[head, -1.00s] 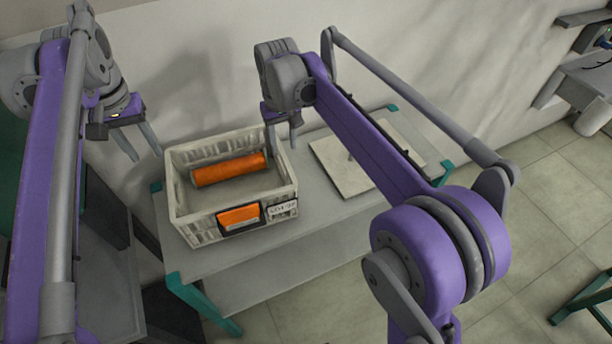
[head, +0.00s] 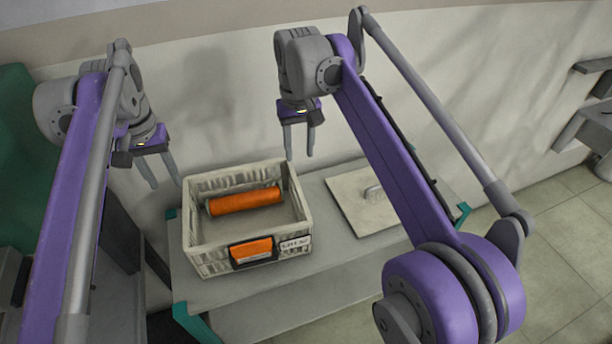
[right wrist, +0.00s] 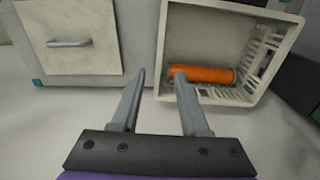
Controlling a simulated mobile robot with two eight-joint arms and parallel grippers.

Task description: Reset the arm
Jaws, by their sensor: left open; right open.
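My left gripper (head: 160,171) is open and empty, to the left of a pale crate and above its level in the head view. My right gripper (head: 299,156) is open and empty, above the crate's back right corner in that view. In the right wrist view my right gripper (right wrist: 156,75) shows its two fingers apart with nothing between them. The crate (head: 215,262) stands on a grey table. An orange bobbin (head: 245,201) lies on its side inside the crate, and it also shows in the right wrist view (right wrist: 203,74).
The grey table (head: 330,244) has teal corners and a bare strip right of the crate. A pale board (head: 360,205) with a grey handle lies there. The crate's front carries an orange label (head: 251,250). A pale wall stands behind; tiled floor lies at right.

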